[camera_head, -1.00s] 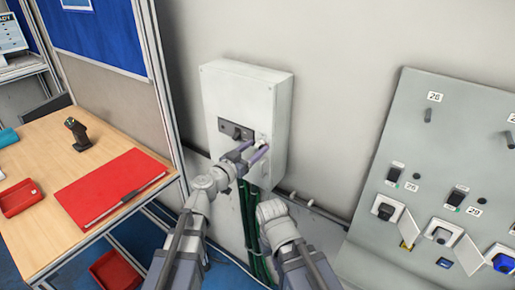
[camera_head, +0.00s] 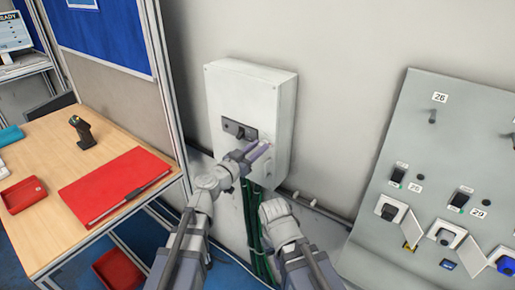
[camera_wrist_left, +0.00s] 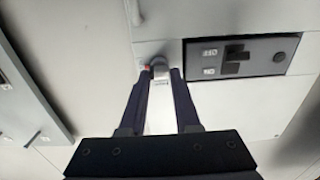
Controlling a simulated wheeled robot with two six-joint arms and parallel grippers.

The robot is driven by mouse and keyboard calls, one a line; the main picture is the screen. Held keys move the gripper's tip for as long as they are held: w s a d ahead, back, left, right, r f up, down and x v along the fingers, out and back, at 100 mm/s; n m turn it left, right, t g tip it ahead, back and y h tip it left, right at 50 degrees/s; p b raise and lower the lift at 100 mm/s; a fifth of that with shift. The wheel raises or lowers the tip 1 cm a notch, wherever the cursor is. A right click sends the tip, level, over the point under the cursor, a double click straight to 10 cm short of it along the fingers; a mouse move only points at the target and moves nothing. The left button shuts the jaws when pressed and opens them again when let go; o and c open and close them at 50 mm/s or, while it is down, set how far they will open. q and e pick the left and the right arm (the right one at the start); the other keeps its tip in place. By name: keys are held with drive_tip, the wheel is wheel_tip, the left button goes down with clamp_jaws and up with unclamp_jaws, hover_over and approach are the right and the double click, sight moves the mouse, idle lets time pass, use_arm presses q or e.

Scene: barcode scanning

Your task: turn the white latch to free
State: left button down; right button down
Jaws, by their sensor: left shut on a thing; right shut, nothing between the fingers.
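A small red mark shows by the left fingertip in the left wrist view. In the head view my left gripper (camera_head: 263,149) reaches the lower right of the box front, and its fingers hide most of the latch. My right arm stands lower, in front of the wall; its gripper fingers cannot be seen.
The dark switch panel (camera_head: 239,129) is just left of my left gripper. Green cables (camera_head: 255,235) hang below the box. A grey panel (camera_head: 440,150) with sockets and switches leans at the right. A desk (camera_head: 90,150) with a red folder (camera_head: 115,184) is at the left.

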use_arm(q)
drive_tip(key=n, duration=0.4)
drive_tip(key=shift+w+n, duration=0.1)
drive_tip(key=shift+n, duration=0.2)
drive_tip(key=n, duration=0.4)
drive_tip(key=shift+a+n, duration=0.1)
drive_tip(key=shift+n, duration=0.2)
drive_tip(key=n, duration=0.4)
drive_tip(key=shift+f, duration=0.15)
drive_tip(key=shift+n, duration=2.3)
drive_tip(key=c, duration=0.6)
unclamp_jaws()
drive_tip(key=shift+a, duration=0.1)
